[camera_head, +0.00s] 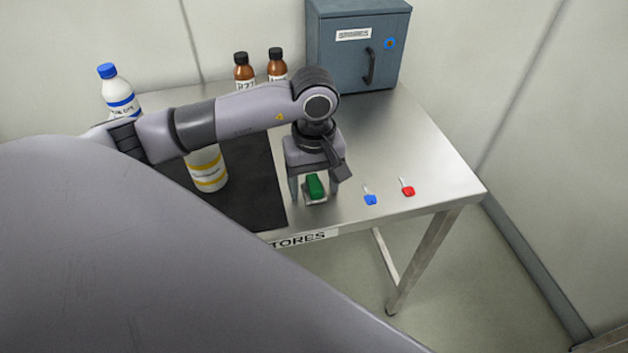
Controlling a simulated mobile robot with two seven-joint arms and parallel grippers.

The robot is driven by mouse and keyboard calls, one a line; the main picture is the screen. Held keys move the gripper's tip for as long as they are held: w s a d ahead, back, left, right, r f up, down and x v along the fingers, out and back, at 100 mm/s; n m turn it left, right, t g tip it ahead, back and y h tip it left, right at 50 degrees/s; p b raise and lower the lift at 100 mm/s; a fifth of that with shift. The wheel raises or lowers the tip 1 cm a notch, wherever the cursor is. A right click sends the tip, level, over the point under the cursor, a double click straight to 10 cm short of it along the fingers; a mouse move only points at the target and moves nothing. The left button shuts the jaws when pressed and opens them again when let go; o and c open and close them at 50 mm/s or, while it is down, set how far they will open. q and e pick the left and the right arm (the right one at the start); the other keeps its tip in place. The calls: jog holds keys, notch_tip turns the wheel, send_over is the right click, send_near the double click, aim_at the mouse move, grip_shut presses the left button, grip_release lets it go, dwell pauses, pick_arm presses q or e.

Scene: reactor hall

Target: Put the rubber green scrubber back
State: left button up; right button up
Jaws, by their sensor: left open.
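The green scrubber (315,186) lies on a small pale base or holder on the steel table (420,150), near the front edge. My left gripper (314,190) points down over it, with one finger on each side of the scrubber. The fingers look apart, and I cannot tell whether either one touches it. The upper part of the scrubber is partly hidden by the gripper. My right gripper is not in view.
A grey cabinet (345,65), two brown bottles (244,72), a blue-capped bottle (118,90) and a yellow-banded container (207,172) stand behind or left. A dark mat (250,200) lies left.

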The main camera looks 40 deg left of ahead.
aim_at(314, 182)
pick_arm(q)
jog(key=shift+r+p, duration=0.25)
jog(key=shift+p, duration=0.05)
notch_tip(314, 182, up, 12)
jog(key=shift+b, duration=0.3)
jog(key=shift+f, duration=0.1)
dwell(0.4)
